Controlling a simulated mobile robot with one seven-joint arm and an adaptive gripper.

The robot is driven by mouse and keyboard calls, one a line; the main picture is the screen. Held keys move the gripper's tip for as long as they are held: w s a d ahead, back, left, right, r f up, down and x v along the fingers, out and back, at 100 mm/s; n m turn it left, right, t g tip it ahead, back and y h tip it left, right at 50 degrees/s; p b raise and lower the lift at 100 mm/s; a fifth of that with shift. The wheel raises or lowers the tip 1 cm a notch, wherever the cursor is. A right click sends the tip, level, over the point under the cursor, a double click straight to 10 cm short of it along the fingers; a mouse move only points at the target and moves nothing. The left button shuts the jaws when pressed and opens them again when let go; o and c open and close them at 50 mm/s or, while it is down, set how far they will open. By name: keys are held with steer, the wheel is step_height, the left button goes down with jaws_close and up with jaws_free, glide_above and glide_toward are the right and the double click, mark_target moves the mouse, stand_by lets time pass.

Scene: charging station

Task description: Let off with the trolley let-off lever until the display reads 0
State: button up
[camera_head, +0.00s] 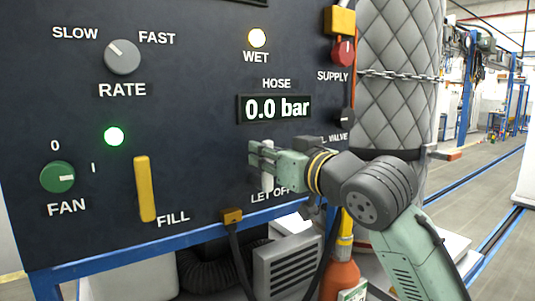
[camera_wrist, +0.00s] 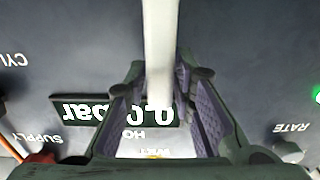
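The white let-off lever (camera_head: 267,166) stands on the dark panel above the partly covered LET OFF label. In the wrist view the lever (camera_wrist: 161,40) is a pale bar coming down from the top edge between my fingers. My gripper (camera_head: 258,158) is at the lever, and in the wrist view my gripper (camera_wrist: 163,85) has its fingers apart on either side of it. Whether a finger touches the lever is hard to tell. The hose display (camera_head: 275,108) reads 0.0 bar; it shows upside down in the wrist view (camera_wrist: 110,110).
The yellow fill lever (camera_head: 145,188) and green fan knob (camera_head: 57,177) are to the left. The rate knob (camera_head: 122,57) is higher up. The red supply knob (camera_head: 342,52) and a black valve knob (camera_head: 345,117) are above my arm. An orange cylinder (camera_head: 340,280) stands below.

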jaws_close()
